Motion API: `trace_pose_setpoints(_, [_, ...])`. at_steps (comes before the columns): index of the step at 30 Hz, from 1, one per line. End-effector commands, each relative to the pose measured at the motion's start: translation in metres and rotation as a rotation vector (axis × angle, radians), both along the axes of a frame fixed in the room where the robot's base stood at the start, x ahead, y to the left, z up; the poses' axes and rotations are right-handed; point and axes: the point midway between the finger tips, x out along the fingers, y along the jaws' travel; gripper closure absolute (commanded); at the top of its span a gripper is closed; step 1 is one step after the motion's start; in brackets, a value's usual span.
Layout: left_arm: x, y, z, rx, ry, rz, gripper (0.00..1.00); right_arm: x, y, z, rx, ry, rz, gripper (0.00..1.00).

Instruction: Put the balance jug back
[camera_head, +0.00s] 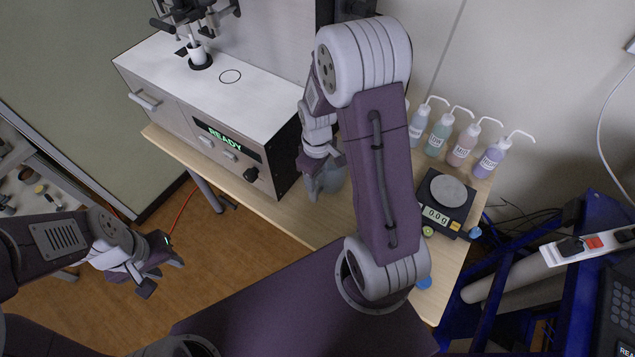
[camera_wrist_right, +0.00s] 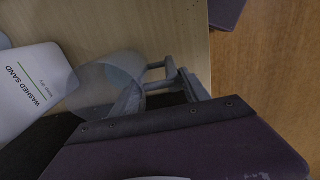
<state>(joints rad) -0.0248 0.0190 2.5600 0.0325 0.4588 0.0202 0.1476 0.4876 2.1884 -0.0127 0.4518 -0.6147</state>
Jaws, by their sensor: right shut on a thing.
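The balance jug (camera_head: 335,177) is a clear, see-through vessel over the wooden bench, beside the analyser's right end and partly hidden behind my right arm. In the right wrist view the jug (camera_wrist_right: 108,78) shows its round body, with its handle (camera_wrist_right: 160,74) toward my fingers. My right gripper (camera_head: 315,187) is shut on the jug's handle; its fingers (camera_wrist_right: 165,95) also show in the wrist view. I cannot tell whether the jug touches the bench. The balance (camera_head: 449,191), reading about 0.0 g, has an empty pan. My left gripper (camera_head: 158,269) is open and empty over the floor.
The white analyser (camera_head: 215,110) reads READY. Several wash bottles (camera_head: 438,135) line the back wall. A white pack labelled washed sand (camera_wrist_right: 30,85) lies beside the jug in the wrist view. A blue frame with a power strip (camera_head: 590,245) stands right of the bench.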

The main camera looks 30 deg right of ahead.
Motion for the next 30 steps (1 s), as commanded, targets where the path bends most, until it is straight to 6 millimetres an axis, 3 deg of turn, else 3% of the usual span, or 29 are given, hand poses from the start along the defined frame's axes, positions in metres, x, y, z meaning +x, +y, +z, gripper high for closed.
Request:
trace_pose_setpoints(7, [0.0,0.0,-0.003,0.0,0.0,0.0,0.64,-0.001,0.0,-0.037,0.001,0.003,0.0,1.0])
trace_pose_setpoints(19, [0.0,0.0,-0.006,0.0,0.0,0.0,0.64,-0.001,0.0,-0.043,0.0,0.001,0.0,1.0])
trace_pose_setpoints(20, [0.0,0.0,-0.005,0.0,0.0,0.0,0.64,-0.001,0.0,-0.042,0.0,0.001,0.0,0.38])
trace_pose_setpoints(21, [0.0,0.0,-0.005,0.0,0.0,0.0,0.64,-0.001,0.0,-0.042,0.0,0.001,0.0,0.27])
trace_pose_setpoints(30, [0.0,0.0,-0.004,0.0,0.0,0.0,0.64,-0.001,0.0,-0.041,0.0,0.001,0.0,0.25])
